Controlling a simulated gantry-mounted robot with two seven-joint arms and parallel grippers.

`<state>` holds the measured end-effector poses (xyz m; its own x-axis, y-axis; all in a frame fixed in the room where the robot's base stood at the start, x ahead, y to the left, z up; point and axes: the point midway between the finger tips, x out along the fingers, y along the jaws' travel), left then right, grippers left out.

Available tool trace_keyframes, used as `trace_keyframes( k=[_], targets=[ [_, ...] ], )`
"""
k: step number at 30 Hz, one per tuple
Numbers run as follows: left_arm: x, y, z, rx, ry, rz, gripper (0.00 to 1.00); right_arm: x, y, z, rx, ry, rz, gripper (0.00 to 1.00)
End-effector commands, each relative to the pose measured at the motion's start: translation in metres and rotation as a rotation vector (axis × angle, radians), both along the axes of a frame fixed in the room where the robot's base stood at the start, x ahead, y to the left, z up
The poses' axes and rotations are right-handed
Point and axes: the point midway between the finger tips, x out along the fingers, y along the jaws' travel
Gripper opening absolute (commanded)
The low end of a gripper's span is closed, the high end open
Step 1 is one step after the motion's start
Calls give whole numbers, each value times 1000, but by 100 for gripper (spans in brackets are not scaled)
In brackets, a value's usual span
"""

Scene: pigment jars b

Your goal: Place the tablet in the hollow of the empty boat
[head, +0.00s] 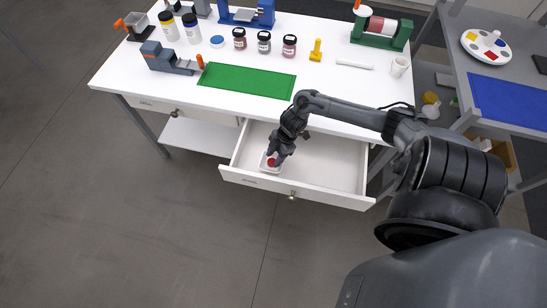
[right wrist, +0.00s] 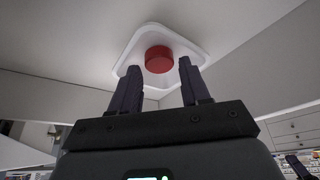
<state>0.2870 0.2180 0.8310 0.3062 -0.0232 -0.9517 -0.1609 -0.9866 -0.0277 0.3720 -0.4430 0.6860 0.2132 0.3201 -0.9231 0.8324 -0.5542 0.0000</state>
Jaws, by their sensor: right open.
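A small red tablet (head: 271,162) shows inside the outline of a white square boat (head: 264,167), which lies in the left part of the open drawer. In the right wrist view the round tablet (right wrist: 159,60) appears in the middle of the boat (right wrist: 136,46), apparently resting in its hollow. My right gripper (right wrist: 159,68) is open, its two fingers apart and pointing at the tablet and boat. It holds nothing. In the head view the right gripper (head: 276,157) reaches down into the drawer and partly hides the boat. My left gripper is out of view.
The drawer (head: 330,163) is pulled out, with low walls around the gripper and bare floor to its right. On the white table (head: 330,86) above are a green mat (head: 246,81), several jars, bottles and devices. A grey side table with a palette (head: 486,46) stands at the right.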

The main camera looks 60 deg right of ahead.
Motion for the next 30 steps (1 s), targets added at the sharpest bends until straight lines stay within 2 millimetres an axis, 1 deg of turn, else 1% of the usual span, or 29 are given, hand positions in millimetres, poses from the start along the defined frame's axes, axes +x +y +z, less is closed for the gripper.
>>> trace_keyframes(
  k=[1, 9, 15, 21, 30],
  targets=[
    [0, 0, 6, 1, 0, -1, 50, -2, -3, 11, -2, 0, 1, 46],
    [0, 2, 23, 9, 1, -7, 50, -13, -19, 57, -3, 1, 2, 46],
    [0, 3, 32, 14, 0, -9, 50, -19, -28, 84, -1, 0, 1, 46],
    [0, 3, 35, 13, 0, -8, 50, -22, -33, 96, -1, 0, 1, 46],
    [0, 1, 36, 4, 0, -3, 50, -22, -33, 98, 1, 1, 0, 46]
  ],
)
